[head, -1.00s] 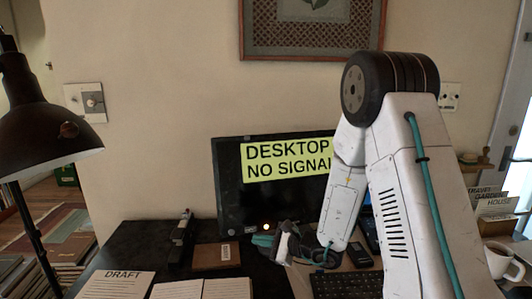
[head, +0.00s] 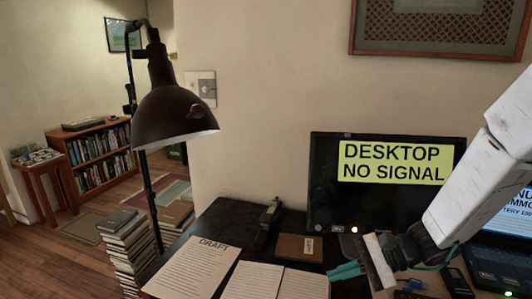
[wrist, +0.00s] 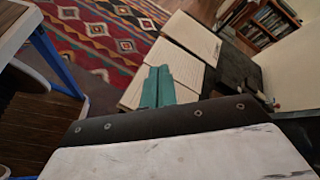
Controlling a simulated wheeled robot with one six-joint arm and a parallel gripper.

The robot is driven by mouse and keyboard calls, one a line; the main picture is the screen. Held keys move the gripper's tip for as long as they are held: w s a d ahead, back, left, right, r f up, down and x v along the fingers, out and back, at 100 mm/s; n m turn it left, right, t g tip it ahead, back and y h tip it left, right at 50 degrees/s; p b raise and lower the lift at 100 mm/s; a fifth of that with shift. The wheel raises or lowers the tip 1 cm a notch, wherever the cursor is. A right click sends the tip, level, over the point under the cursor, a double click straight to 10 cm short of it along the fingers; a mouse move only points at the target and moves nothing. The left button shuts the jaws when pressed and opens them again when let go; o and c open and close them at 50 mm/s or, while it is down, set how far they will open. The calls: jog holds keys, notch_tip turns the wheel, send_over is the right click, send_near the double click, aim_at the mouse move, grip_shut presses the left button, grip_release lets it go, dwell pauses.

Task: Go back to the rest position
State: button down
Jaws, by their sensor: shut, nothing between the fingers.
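My gripper (head: 347,271) has teal fingers and hangs over the dark desk (head: 222,219), near the open notebook (head: 262,281). My white arm comes in from the right in the head view. In the wrist view, the two teal fingers of my gripper (wrist: 158,86) lie side by side, shut with nothing between them. Pale pages lie beyond them.
A monitor (head: 385,216) reading "DESKTOP NO SIGNAL" stands behind my gripper, with a laptop (head: 500,262) at right. A DRAFT sheet (head: 195,268) and a brown box (head: 299,247) lie on the desk. A black lamp (head: 172,115) and book stacks (head: 127,240) stand left.

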jog(key=s+d+r+n+h, duration=0.5)
jog(key=s+r+h, duration=0.1)
jog(key=s, duration=0.3)
jog(key=s+d+r+n+h, duration=0.5)
jog(key=s+r, duration=0.3)
jog(key=s, duration=0.2)
jog(key=shift+s+n+t+h, duration=0.25)
jog(key=shift+n+t+h, duration=0.05)
jog(key=shift+n+h, duration=0.55)
dwell(1.5)
